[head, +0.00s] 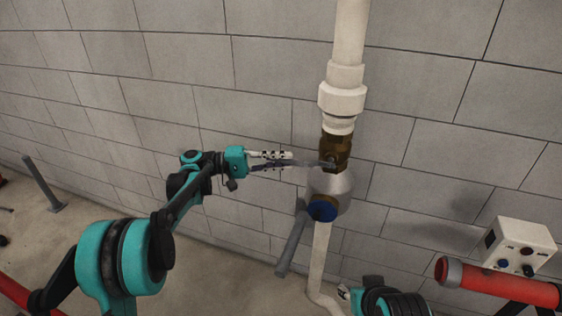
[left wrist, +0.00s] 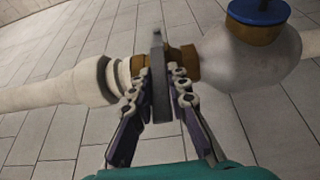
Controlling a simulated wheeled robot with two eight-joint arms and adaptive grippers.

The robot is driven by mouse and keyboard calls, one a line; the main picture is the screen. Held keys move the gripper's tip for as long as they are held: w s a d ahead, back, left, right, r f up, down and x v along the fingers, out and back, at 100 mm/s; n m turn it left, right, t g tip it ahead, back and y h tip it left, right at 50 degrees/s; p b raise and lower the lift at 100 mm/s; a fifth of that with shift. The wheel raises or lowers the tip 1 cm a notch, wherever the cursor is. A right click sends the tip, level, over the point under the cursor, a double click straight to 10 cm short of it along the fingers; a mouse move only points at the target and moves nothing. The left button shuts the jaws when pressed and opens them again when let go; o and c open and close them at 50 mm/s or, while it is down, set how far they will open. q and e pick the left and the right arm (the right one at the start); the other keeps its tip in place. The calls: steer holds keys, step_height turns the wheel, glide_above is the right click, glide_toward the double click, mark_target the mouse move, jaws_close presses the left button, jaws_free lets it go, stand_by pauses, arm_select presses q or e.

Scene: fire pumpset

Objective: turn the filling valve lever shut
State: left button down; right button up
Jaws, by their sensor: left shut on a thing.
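The filling valve is a brass body (head: 334,152) on a vertical white pipe against the block wall. Its grey lever (head: 302,163) sticks out to the left, roughly level, across the pipe's line. My left gripper (head: 279,160) reaches it from the left. In the left wrist view the lever (left wrist: 160,85) is a flat grey bar standing between the two fingers of my left gripper (left wrist: 162,90), which are shut on it. The brass valve body (left wrist: 182,62) shows just behind.
Below the valve is a rounded grey housing (head: 331,186) with a blue cap (head: 322,211) and a grey pipe (head: 292,243) slanting down left. A white control box (head: 517,246) and a red pipe (head: 500,284) stand at the right. A grey post (head: 43,184) stands far left.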

arm_select(q)
steer(key=shift+s+d, duration=0.1)
steer(key=c, duration=1.5)
jaws_free()
steer(key=shift+o, duration=0.2)
steer(key=shift+d, duration=0.15)
steer(key=a, duration=1.2)
steer(key=shift+s, duration=0.35)
